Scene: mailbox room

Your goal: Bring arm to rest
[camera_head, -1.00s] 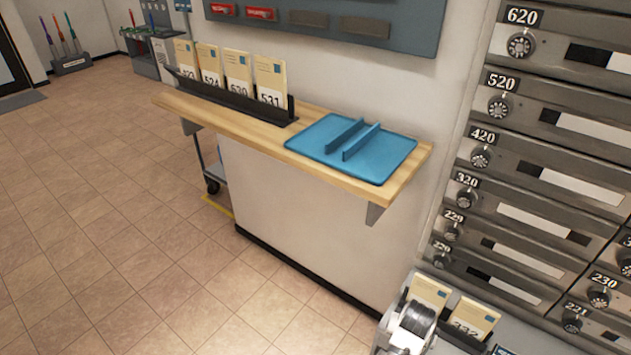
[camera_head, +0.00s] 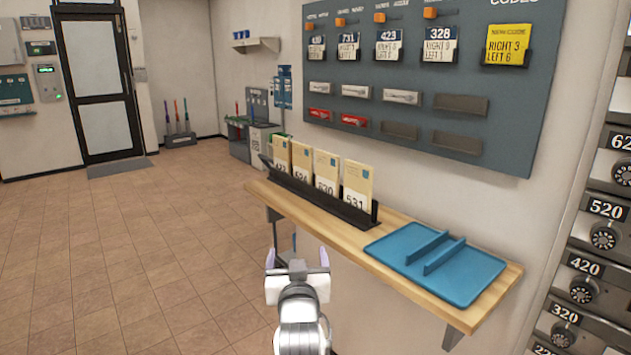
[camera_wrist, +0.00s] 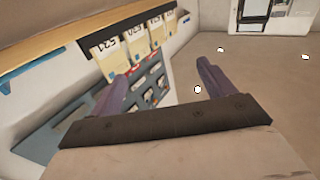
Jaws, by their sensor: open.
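My gripper (camera_head: 297,262) is in the lower middle of the head view, in front of the wooden shelf and left of its blue tray. Its two fingers stand apart with nothing between them. In the wrist view my gripper (camera_wrist: 165,80) shows two purple-grey fingers spread wide and empty. The wrist picture is turned over, with the shelf along its upper left. My arm reaches up from the bottom edge of the head view, and the gripper appears apart from the shelf.
The wooden shelf (camera_head: 400,268) holds a black rack (camera_head: 310,190) of several numbered envelopes and a blue tray (camera_head: 470,278). A grey board (camera_head: 420,70) hangs above. Numbered mailboxes (camera_head: 600,260) stand at right. The tiled floor (camera_head: 130,250) at left is open.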

